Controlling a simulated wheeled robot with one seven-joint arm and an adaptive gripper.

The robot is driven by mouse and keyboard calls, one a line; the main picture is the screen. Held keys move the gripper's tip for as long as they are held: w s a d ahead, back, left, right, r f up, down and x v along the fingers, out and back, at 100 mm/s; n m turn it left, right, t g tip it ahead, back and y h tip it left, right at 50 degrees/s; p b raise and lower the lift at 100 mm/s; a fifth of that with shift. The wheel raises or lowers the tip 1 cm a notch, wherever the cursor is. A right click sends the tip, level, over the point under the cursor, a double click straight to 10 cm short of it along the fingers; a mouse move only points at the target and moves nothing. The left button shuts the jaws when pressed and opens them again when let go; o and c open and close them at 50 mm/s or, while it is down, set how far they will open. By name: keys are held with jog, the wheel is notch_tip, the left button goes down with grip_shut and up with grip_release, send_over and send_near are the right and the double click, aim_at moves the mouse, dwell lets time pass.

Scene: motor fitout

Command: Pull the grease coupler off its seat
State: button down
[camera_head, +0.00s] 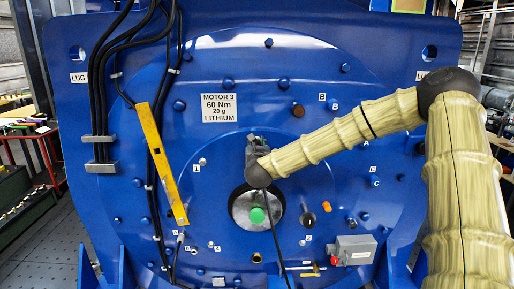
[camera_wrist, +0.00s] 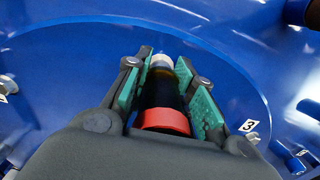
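My gripper (camera_wrist: 166,58) points at the blue motor face. In the wrist view its two green-padded fingers stand on either side of a dark cylindrical fitting (camera_wrist: 162,95) with a red collar and a pale far end, which looks like the grease coupler. The fitting nearly fills the gap, but I cannot tell whether both pads touch it. In the head view my gripper (camera_head: 257,140) is at the motor face above the round central plate, seen nearly end-on. The fitting is hidden there behind my wrist, and its seat is not clear.
A yellow bar (camera_head: 162,165) leans across the face left of my gripper, near black cables (camera_head: 98,90). A green button (camera_head: 257,215) sits on the central plate below, with a cable hanging past it. A grey box (camera_head: 355,250) is at lower right. Bolts and labels stud the face.

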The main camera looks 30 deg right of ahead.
jog(key=shift+s+a, duration=0.1)
jog(key=shift+s, duration=0.05)
jog(key=shift+b+v, duration=0.95)
jog(key=shift+v, duration=1.8)
jog(key=b+v, duration=0.8)
jog(key=v, duration=1.2)
jog(key=shift+f, duration=0.2)
dwell(0.3)
jog(key=b, duration=0.4)
jog(key=shift+s+a, duration=0.3)
jog(key=shift+a, duration=0.1)
jog(key=shift+s+a+b, duration=0.1)
jog(key=shift+s+b, duration=0.1)
jog(key=shift+b, duration=0.55)
jog(key=shift+s+a+r+b, duration=0.15)
jog(key=shift+s+b, duration=0.2)
jog(key=shift+b, duration=0.4)
